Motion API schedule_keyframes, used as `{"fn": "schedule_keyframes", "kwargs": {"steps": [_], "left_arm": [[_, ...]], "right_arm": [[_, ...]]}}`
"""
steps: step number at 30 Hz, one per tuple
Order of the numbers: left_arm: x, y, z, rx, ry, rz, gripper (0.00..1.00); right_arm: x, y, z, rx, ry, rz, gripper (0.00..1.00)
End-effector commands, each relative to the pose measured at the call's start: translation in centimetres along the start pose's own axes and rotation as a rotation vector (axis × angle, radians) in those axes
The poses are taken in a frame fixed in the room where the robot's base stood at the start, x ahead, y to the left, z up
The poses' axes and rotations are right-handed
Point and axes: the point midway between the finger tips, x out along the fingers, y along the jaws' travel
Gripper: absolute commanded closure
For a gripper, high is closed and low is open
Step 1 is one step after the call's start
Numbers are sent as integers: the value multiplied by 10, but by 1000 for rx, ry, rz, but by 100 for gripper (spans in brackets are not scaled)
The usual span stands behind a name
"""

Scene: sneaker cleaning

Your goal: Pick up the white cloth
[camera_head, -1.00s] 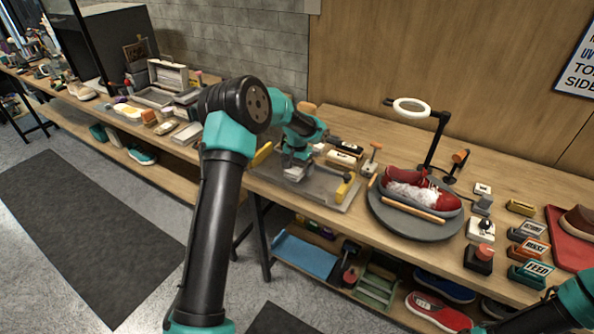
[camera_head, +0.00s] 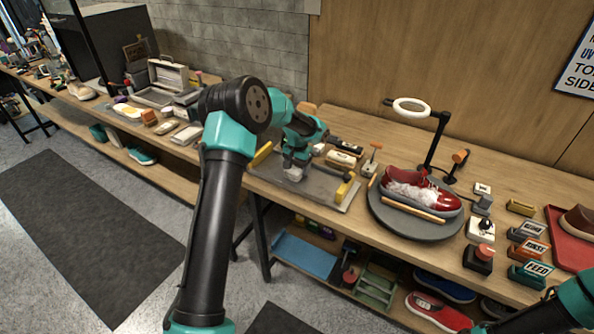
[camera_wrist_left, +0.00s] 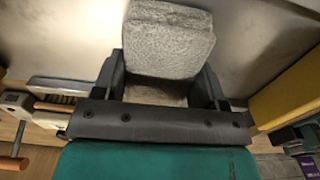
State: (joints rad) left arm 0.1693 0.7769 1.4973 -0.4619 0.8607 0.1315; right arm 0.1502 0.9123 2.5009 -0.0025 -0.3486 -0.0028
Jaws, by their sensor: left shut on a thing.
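The white cloth (camera_wrist_left: 168,40) is a thick, fluffy, greyish-white pad between the fingers of my left gripper (camera_wrist_left: 165,75) in the left wrist view. My left gripper is shut on it, one finger at each side. In the head view the left gripper (camera_head: 296,164) points down over a grey tray (camera_head: 328,196), and a pale bit of the cloth (camera_head: 293,174) shows below the fingers. I cannot tell whether the cloth still touches the tray. Only part of my right arm shows at the lower right edge; its gripper is out of view.
A red shoe (camera_head: 424,191) with white on it sits on a round grey turntable (camera_head: 388,221) to the right, beside a ring lamp (camera_head: 411,107). Small boxes and labelled blocks crowd the right side.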

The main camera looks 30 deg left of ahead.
Motion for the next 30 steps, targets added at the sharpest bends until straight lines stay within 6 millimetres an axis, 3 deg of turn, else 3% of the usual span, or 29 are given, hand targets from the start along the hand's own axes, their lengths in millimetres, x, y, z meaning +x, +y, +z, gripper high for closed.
{"fn": "schedule_keyframes", "kwargs": {"steps": [2,11,21,30], "left_arm": [[0,0,0,0,0,0,61],[-4,0,0,0,1,0,62],[-36,0,-1,1,3,-1,62],[-40,19,31,2,-1,0,62]], "right_arm": [[0,0,0,0,0,0,9],[0,0,0,0,0,0,9],[0,0,0,0,0,0,9],[0,0,0,0,0,0,9]]}}
